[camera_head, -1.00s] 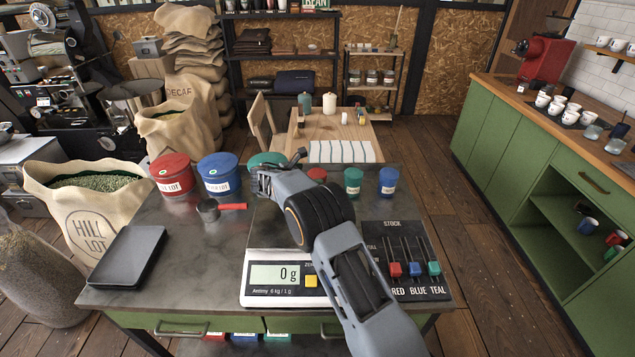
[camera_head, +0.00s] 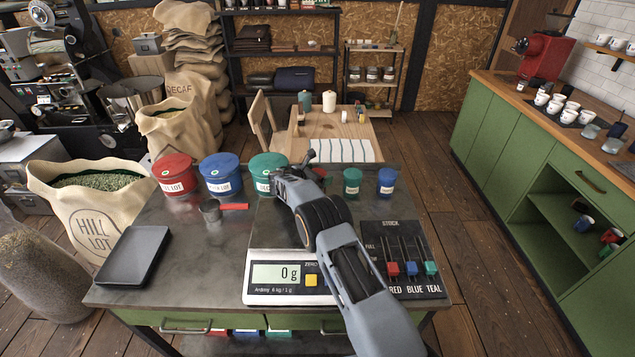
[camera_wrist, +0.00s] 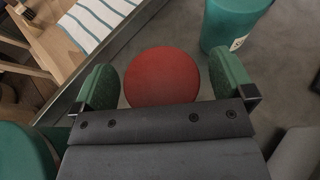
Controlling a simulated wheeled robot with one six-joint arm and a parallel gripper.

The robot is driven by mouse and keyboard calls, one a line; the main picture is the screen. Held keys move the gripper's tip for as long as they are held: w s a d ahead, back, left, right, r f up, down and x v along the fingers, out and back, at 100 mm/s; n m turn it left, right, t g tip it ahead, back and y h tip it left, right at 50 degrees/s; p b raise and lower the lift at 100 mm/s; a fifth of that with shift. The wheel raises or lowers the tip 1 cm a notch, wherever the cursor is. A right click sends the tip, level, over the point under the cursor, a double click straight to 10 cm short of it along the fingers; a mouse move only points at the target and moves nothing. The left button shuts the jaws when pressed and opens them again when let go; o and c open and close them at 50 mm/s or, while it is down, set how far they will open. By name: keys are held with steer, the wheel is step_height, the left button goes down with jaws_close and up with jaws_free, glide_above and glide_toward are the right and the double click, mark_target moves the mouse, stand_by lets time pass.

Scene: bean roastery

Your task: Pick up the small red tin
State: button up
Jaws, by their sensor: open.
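The small red tin (camera_wrist: 162,78) shows in the wrist view as a round red lid between my two green-padded fingers. My gripper (camera_wrist: 163,70) is open, with one finger on each side of the lid and a gap on both sides. I cannot tell how far the fingertips are above or around the tin. In the head view my gripper (camera_head: 308,158) hides most of the small red tin (camera_head: 319,171), which stands at the back of the table.
A small teal tin (camera_head: 352,182) and a small blue tin (camera_head: 387,182) stand to the right. Large red (camera_head: 174,176), blue (camera_head: 220,176) and teal (camera_head: 266,172) tins stand to the left. A scale (camera_head: 289,277) reading 0 g and a slider board (camera_head: 400,262) are nearer.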

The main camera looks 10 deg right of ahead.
steer(key=shift+c, duration=0.4)
steer(key=c, duration=1)
steer(key=shift+r, duration=0.1)
